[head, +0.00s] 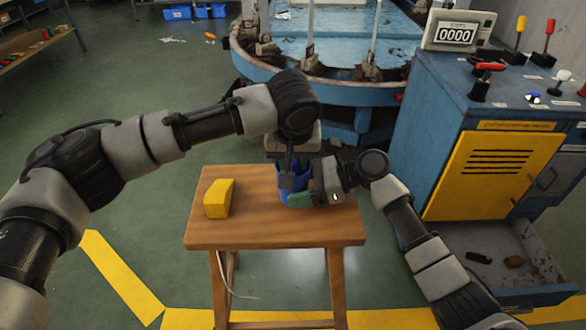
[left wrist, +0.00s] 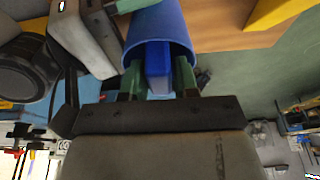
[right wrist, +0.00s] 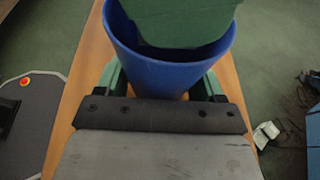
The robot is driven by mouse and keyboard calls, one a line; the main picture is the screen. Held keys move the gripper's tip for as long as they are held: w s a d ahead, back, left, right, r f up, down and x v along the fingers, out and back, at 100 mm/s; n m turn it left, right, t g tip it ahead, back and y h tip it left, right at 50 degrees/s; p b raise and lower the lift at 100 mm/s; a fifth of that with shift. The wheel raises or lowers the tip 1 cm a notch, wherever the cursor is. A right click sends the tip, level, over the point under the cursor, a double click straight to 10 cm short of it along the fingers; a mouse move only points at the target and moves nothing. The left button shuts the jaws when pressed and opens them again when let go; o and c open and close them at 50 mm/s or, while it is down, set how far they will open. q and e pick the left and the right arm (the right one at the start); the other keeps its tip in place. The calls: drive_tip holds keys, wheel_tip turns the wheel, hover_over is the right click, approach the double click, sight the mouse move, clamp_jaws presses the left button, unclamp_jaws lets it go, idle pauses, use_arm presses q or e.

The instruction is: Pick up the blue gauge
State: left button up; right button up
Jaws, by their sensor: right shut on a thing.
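A blue cup (head: 296,182) stands on the wooden stool (head: 240,236). The blue gauge (left wrist: 158,64) is a flat blue block inside the cup, seen in the left wrist view; it is hidden in the head view. My left gripper (head: 289,172) points down into the cup from above. Its green fingers are apart, one on each side of the gauge; contact is hard to judge. My right gripper (head: 310,198) is shut on the cup, which shows between its fingers in the right wrist view (right wrist: 155,75). There a green left finger covers the cup's inside.
A yellow block (head: 219,198) lies on the stool's left side. A blue machine cabinet (head: 420,110) with levers and a yellow door stands at the right, above an open drawer. A round blue basin (head: 345,45) is behind the stool.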

use_arm(q)
clamp_jaws()
drive_tip(key=shift+r, duration=0.15)
wheel_tip(320, 180, up, 18)
idle(0.3)
use_arm(e)
drive_tip(key=o, duration=0.8)
drive_tip(key=shift+d, duration=0.15)
